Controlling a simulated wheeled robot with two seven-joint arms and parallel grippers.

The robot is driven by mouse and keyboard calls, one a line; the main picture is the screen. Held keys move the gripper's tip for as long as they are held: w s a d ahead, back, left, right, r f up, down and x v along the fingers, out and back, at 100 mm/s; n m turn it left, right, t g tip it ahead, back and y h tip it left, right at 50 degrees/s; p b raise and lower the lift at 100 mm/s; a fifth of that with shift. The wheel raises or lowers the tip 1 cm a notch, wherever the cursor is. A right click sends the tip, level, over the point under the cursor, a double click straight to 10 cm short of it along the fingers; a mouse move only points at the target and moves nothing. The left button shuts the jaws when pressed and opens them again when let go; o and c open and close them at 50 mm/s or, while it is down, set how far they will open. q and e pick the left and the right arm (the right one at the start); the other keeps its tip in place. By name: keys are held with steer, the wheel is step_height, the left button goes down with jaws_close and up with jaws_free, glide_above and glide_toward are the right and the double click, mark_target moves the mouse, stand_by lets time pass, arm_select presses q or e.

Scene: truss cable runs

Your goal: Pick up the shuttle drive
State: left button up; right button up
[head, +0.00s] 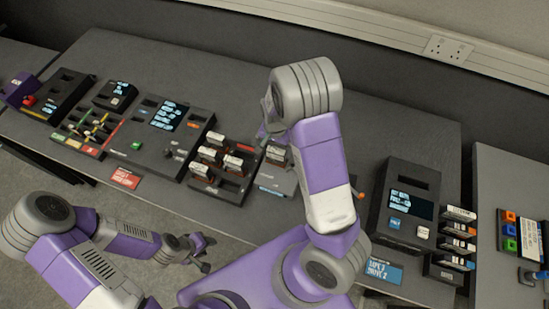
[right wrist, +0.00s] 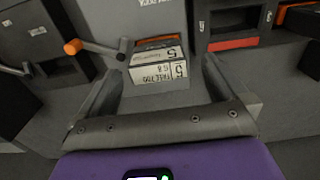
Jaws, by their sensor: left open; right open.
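A small block with a white label and a dark, orange-edged top (right wrist: 158,66) sits between the spread fingers of my right gripper (right wrist: 158,80) in the right wrist view; I take it to be the shuttle drive, but its label is not fully legible. The fingers are open and I see no clear contact. In the head view a small brown and white block (head: 277,155) stands in a grey unit below my right gripper (head: 264,131), partly hidden by my right arm. My left gripper (head: 199,250) is open and empty, in front of the table edge.
A rack of similar blocks (head: 222,165) stands left of the grey unit (head: 273,180). An orange-knobbed lever (right wrist: 85,47) is close to the left finger. A dark console (head: 407,200) and another rack (head: 453,245) stand at right. The table behind my right arm is clear.

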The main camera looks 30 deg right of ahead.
mark_target(276, 155)
steer(key=f, duration=0.5)
steer(key=shift+d+f, duration=0.25)
steer(key=shift+f, duration=0.15)
steer(key=c, duration=1.3)
